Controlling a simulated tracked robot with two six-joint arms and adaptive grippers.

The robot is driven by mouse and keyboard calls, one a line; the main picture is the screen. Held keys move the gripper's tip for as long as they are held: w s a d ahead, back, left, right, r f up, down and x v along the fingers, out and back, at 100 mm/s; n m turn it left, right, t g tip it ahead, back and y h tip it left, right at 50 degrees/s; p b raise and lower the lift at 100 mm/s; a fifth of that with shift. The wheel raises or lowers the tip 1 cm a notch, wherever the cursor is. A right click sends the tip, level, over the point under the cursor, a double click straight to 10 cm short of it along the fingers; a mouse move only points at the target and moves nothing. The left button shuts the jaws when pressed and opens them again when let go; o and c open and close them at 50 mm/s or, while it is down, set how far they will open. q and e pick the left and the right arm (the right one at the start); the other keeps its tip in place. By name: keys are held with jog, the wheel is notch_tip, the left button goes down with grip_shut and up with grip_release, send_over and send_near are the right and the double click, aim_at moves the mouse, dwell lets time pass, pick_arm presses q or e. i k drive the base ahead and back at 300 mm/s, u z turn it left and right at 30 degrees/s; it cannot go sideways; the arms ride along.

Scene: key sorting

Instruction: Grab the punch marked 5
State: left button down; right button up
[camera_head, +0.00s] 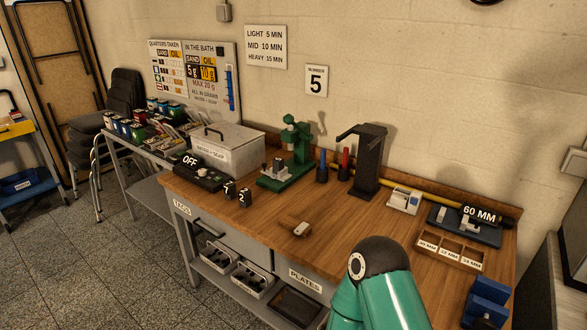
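Two small black blocks stand near the left end of the wooden bench: one (245,197) shows a white 2, and the mark on the other (229,189) is too small to read surely. I cannot make out a punch marked 5. A wall sign (316,81) reads NUMBER 5. A green press (290,160) stands behind the blocks with small metallic pieces on its base. A blue upright piece (321,168) and a red one (345,164) stand to its right. Neither gripper is in view; only a green link of my arm shows at the bottom.
The wooden bench (335,220) has clear room around a small tan piece with a white top (301,230). A dark stand (370,165), a 60 MM device (465,225), a labelled wooden tray (449,248) and blue block (488,300) occupy its right. A metal bath (228,148) stands left.

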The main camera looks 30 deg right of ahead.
aim_at(278, 163)
jog(key=z, duration=0.1)
jog(key=i, duration=1)
jog(key=u, duration=0.05)
